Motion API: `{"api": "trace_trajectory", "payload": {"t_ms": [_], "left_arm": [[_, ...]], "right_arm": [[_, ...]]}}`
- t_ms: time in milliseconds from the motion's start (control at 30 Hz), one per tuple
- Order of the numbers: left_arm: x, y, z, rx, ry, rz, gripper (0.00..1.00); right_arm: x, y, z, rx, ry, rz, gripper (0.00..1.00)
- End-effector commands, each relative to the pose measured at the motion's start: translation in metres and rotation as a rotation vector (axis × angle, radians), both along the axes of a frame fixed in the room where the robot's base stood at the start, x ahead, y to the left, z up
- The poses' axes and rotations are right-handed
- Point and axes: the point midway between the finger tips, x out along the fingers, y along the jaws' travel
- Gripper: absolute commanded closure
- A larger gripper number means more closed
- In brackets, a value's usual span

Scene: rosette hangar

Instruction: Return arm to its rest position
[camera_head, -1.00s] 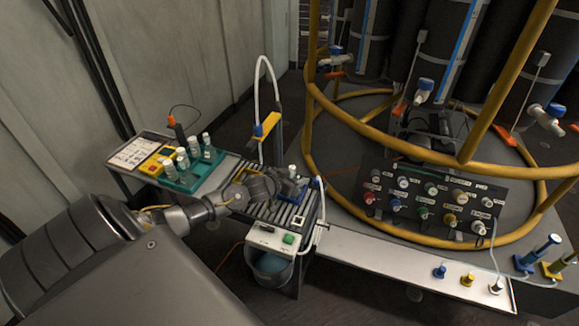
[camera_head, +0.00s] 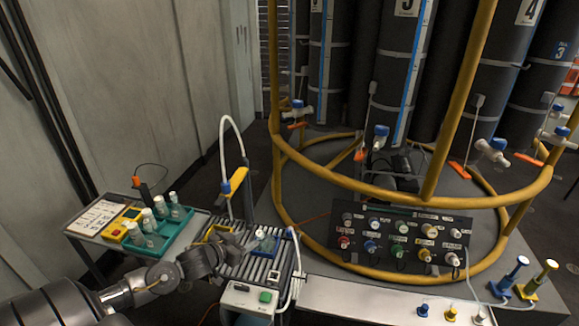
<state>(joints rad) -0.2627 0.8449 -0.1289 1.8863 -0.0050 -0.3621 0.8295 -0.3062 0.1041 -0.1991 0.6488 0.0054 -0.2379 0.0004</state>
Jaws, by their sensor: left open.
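My left arm comes in from the lower left, over the front of the bench. Its gripper (camera_head: 230,248) is open and low over the left part of the roller conveyor (camera_head: 246,266). The fingertips are small and dark against the rollers, and I see nothing held between them. A small clear vial in a blue holder (camera_head: 264,244) stands on the rollers just to the right, apart from the gripper. A yellow-edged piece (camera_head: 220,232) lies just behind the gripper. My right gripper is not in view.
A teal rack (camera_head: 178,232) with several white-capped vials stands left of the gripper, near a label card (camera_head: 95,217). A white hose arch (camera_head: 228,125) rises behind the conveyor. A control box (camera_head: 250,297) sits in front. A yellow tubular frame (camera_head: 277,150) and valve panel (camera_head: 400,240) stand right.

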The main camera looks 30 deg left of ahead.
Motion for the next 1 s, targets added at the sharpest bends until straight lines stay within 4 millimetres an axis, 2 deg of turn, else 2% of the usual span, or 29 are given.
{"api": "trace_trajectory", "payload": {"t_ms": [200,267,333,367,500,600,767,1000], "left_arm": [[-0.002,-0.003,-0.003,0.001,0.007,0.003,0.52],[-0.007,-0.010,-0.008,0.004,0.025,0.010,0.52],[-0.021,-0.026,-0.021,0.014,0.070,0.025,0.52],[-0.030,-0.037,-0.029,0.022,0.102,0.034,0.52],[-0.089,-0.094,-0.059,0.072,0.299,0.064,0.52],[-0.126,-0.123,-0.067,0.101,0.428,0.059,0.52],[-0.174,-0.157,-0.070,0.122,0.590,0.027,0.52],[-0.234,-0.196,-0.060,0.126,0.782,-0.046,0.52]], "right_arm": [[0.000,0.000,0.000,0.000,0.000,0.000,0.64],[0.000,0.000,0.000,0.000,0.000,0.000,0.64],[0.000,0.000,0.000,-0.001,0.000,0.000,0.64],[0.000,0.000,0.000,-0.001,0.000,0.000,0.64],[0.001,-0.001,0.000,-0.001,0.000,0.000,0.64],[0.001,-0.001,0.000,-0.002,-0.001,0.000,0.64],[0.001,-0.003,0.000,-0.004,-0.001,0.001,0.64],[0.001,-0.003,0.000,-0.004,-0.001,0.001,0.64]]}}
